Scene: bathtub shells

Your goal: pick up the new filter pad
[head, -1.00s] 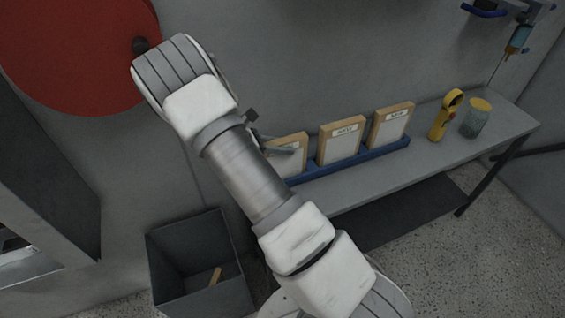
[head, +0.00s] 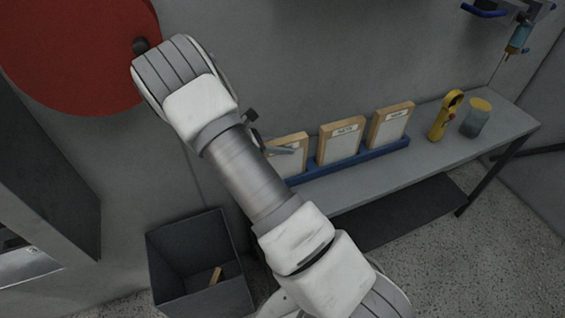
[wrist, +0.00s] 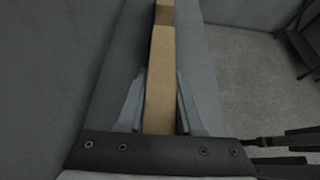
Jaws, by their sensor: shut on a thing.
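Three framed filter pads with tan edges and white faces stand in a row in a blue rack (head: 350,164). They are the left pad (head: 291,162), the middle pad (head: 339,146) and the right pad (head: 390,127). My gripper (head: 280,150) is at the left pad, largely hidden by my arm in the head view. In the wrist view my gripper (wrist: 160,88) is shut on the left pad (wrist: 160,62), one finger along each side. The pad still appears to be in the rack.
A grey bench (head: 420,165) carries the rack, a yellow handheld tool (head: 445,115) and a grey-green canister with a yellow top (head: 476,118). An open dark bin (head: 200,262) with a tan piece inside stands below left. A red disc (head: 70,50) is at upper left.

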